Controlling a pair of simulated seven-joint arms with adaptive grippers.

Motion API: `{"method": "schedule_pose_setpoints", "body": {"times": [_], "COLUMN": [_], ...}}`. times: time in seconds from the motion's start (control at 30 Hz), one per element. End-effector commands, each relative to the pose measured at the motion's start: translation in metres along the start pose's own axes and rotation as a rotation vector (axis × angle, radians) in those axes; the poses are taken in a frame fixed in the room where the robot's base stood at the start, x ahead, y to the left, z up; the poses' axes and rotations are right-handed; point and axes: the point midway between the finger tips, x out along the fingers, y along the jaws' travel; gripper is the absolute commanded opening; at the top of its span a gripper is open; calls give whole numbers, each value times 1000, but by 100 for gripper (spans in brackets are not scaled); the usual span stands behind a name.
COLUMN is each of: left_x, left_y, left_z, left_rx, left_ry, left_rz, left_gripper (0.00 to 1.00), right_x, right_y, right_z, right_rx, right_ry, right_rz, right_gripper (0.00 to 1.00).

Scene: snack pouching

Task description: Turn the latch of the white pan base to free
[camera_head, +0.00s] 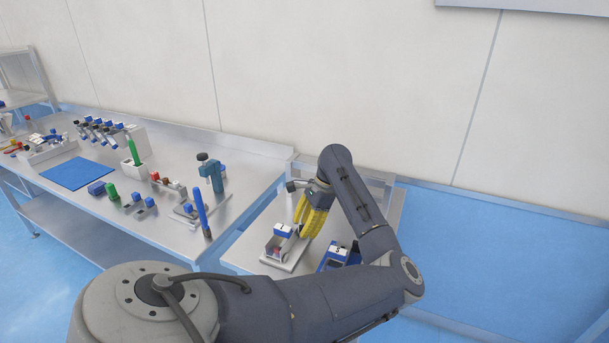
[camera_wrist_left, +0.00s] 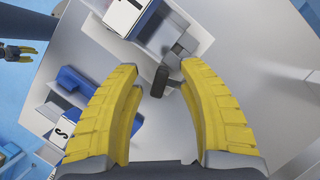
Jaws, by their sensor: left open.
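The white pan base (camera_head: 268,262) stands on the small metal table in the head view, with a white-and-blue block on it. In the left wrist view the white base (camera_wrist_left: 98,33) is at the top, under a block with a dark letter. Its dark grey latch lever (camera_wrist_left: 160,82) shows between my left fingertips, with a gap to each finger. My left gripper (camera_head: 313,216) is open, its yellow fingers pointing down beside the base; it also fills the left wrist view (camera_wrist_left: 159,68). My right gripper (camera_wrist_left: 18,52) shows small at that view's left edge; its opening is unclear.
A blue base (camera_head: 336,258) stands right of the white one; it also shows in the left wrist view (camera_wrist_left: 72,82). A long metal bench (camera_head: 165,235) at left carries a blue mat (camera_head: 78,173), a blue upright stick (camera_head: 201,213) and several tools.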

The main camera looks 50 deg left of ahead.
Motion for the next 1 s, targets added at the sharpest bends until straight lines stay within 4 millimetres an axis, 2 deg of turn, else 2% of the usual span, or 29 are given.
{"method": "schedule_pose_setpoints", "body": {"times": [0.03, 0.4, 1.0], "left_x": [0, 0, 0], "left_y": [0, 0, 0], "left_z": [0, 0, 1], "left_rx": [0, 0, -1], "left_ry": [0, 0, -2], "left_rz": [0, 0, 0], "left_gripper": [41, 0, 0], "right_x": [0, 0, 0], "right_y": [0, 0, 0], "right_z": [0, 0, 0], "right_rx": [0, 0, 0], "right_ry": [0, 0, 0], "right_rz": [0, 0, 0], "right_gripper": [44, 44, 44]}}
